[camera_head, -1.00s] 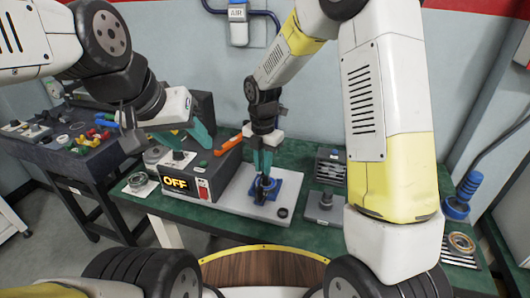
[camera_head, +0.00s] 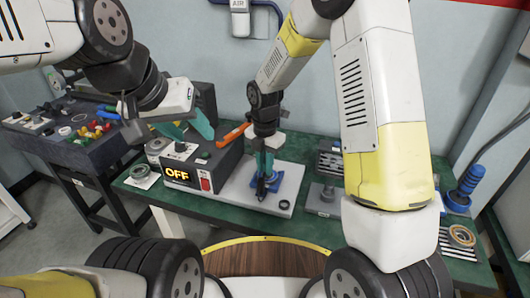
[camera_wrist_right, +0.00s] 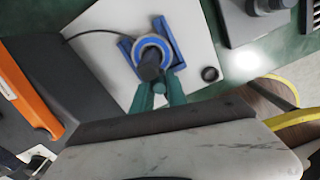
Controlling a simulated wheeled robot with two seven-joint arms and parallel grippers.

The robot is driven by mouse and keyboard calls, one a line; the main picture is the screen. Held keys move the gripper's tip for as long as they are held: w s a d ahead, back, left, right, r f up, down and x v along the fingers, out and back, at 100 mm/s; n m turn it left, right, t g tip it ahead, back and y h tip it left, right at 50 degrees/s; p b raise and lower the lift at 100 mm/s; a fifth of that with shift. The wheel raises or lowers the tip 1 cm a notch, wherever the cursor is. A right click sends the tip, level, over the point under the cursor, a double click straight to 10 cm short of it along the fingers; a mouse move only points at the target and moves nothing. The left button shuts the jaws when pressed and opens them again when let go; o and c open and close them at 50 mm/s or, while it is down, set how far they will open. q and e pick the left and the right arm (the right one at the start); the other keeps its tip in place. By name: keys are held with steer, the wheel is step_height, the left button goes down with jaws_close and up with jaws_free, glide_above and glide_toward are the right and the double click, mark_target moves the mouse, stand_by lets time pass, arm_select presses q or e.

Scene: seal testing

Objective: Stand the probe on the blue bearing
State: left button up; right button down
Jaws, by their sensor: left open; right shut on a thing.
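My right gripper (camera_head: 264,164), with teal fingers, is shut on the dark probe (camera_head: 262,187) and points down over the white plate. The probe also shows in the right wrist view (camera_wrist_right: 149,68), between the fingertips and overlapping the near part of the blue bearing ring (camera_wrist_right: 152,43). The bearing sits in a blue holder (camera_head: 276,181); in the head view the probe and fingers partly hide it. Whether the probe touches the bearing cannot be told. My left gripper (camera_head: 188,130) is open and empty, above the control box at the left.
A control box (camera_head: 200,172) reading OFF, with an orange handle (camera_head: 233,135), stands left of the white plate (camera_head: 238,193). A small black ring (camera_head: 284,204) lies on the plate's right. A grey fixture (camera_head: 325,193) stands right of it. A cable runs near the holder.

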steer(key=shift+f, duration=0.7)
steer(key=c, duration=1.3)
jaws_free()
steer(key=shift+o, duration=0.2)
steer(key=shift+r, duration=3.55)
